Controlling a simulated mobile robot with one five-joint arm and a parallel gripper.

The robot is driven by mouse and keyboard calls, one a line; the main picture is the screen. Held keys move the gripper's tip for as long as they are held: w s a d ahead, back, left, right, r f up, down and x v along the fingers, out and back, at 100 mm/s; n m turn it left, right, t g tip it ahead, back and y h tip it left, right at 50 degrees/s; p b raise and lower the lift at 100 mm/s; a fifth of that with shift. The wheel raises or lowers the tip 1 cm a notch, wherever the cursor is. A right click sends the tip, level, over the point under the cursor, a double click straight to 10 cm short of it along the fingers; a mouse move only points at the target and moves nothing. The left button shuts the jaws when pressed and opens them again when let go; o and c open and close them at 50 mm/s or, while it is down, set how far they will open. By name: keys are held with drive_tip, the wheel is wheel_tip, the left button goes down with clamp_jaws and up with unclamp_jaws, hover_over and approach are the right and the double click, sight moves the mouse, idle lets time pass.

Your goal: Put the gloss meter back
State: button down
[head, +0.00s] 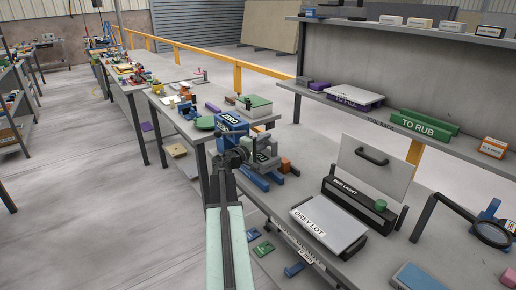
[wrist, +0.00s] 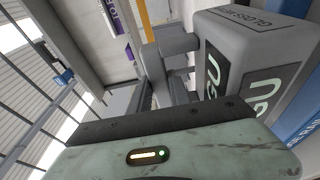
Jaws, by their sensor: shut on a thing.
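The gloss meter (head: 266,148) is a grey boxy device with a dark panel marked "GU". It fills the right of the wrist view (wrist: 250,40), with part of a "GLOSS" label on its top. My gripper (head: 241,154) is at its left side and shut on it; the jaws (wrist: 168,88) meet its grey side part in the wrist view. A blue block marked "ZERO" (head: 231,122) stands right behind the meter. Blue rails (head: 254,181) lie below the meter on the bench. Whether the meter touches them is unclear.
A back shelf holds a green "TO RUB" block (head: 418,126). An orange item (head: 285,165) sits close right of the meter. Floor at left is clear.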

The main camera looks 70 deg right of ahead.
sight(266, 151)
drive_tip(key=shift+w+d, duration=0.15)
drive_tip(key=shift+d, duration=0.2)
wheel_tip(266, 151, down, 4)
drive_tip(key=b, duration=0.4)
drive_tip(key=shift+w+a+r, duration=0.1)
drive_tip(key=shift+r, duration=0.1)
drive_tip(key=shift+f, duration=0.15)
drive_tip(key=c, duration=1.2)
unclamp_jaws()
drive_tip(key=shift+r+p, duration=0.3)
drive_tip(key=shift+p, duration=0.1)
drive_tip(key=v, duration=1.2)
